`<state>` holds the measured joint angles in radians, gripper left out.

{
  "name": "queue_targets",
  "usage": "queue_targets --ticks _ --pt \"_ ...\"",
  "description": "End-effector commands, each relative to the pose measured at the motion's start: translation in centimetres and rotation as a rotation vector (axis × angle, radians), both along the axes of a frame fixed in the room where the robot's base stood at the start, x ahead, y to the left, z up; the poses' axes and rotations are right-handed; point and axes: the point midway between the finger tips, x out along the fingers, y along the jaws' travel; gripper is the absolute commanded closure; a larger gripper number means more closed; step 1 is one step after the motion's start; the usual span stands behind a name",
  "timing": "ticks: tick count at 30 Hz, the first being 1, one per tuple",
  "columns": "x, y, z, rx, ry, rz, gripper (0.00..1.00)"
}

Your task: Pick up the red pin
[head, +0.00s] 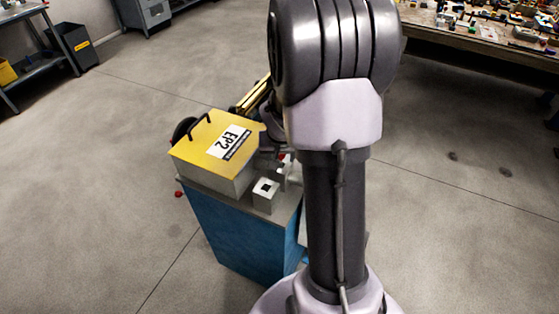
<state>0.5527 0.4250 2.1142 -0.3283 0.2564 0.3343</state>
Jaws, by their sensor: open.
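A small bit of red (282,157) shows among grey parts at the right end of the machine top, close to the left edge of my arm. It is too small and too covered to tell whether it is the red pin.
A yellow-topped box (208,135) marked EP2 sits on the blue stand (238,235), with a small pale block (265,196) with a dark square hole at its front. A cluttered wooden table (480,40) stands at the back right, a dark bin (72,46) at the back left. Floor is open around.

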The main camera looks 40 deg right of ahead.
Motion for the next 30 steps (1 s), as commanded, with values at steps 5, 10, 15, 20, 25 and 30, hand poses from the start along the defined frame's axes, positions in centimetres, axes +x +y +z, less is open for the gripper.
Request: queue_targets --ticks 5,10,15,20,25,30 --pt "0.1 -0.1 -0.1 -0.001 -0.001 0.0 0.51" --pt "0.1 -0.1 -0.1 -0.001 -0.001 0.0 0.74" --pt "0.1 -0.1 -0.1 -0.001 -0.001 0.0 1.0" --pt "0.1 -0.1 -0.1 -0.001 -0.001 0.0 1.0" --pt "0.1 -0.1 0.4 -0.001 -0.002 -0.001 1.0" --pt "0.1 -0.1 3.1 -0.002 -0.003 -0.001 1.0"
